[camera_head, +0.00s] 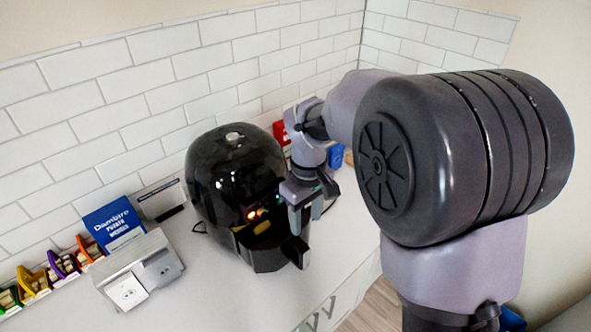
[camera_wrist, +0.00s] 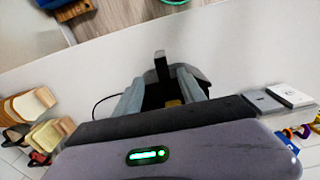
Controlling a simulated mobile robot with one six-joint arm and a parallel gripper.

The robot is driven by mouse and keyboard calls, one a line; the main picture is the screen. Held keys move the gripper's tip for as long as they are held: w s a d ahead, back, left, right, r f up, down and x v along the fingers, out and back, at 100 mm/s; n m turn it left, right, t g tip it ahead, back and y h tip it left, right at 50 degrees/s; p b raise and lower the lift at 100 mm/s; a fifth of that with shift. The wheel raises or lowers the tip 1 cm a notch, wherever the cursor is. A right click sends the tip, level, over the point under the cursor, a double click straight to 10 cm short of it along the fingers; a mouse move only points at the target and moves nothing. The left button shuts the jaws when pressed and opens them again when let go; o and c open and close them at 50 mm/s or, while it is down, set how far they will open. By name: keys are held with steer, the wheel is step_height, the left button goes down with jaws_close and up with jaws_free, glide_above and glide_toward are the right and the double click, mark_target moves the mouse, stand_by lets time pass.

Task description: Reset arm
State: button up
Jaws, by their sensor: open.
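My gripper (camera_head: 307,217) points down at the right side of the black air fryer (camera_head: 215,165), above its front drawer. In the wrist view, the two grey fingers of my gripper (camera_wrist: 160,88) are apart with nothing held between them. The fryer's drawer (camera_head: 268,258) is pulled out, with its handle toward the front right. A yellow piece (camera_head: 261,227) lies inside it. In the wrist view, the drawer handle (camera_wrist: 160,65) shows beyond the fingers. Whether the fingers touch the drawer is unclear.
Red (camera_head: 281,131) and blue (camera_head: 336,156) items are behind my arm. The white counter (camera_head: 225,300) is clear in front; its edge drops to a wooden floor.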

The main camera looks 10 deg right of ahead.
steer(key=s+d+f+m+t+y+b, duration=0.1)
steer(key=s+m+t+b, duration=0.4)
steer(key=s+m+b, duration=0.6)
steer(key=s+y+b, duration=0.1)
steer(key=s+b, duration=0.1)
steer(key=s, duration=0.7)
steer(key=shift+s+d+f+t, duration=0.3)
steer(key=shift+d+f+t, duration=0.05)
steer(key=shift+t, duration=0.05)
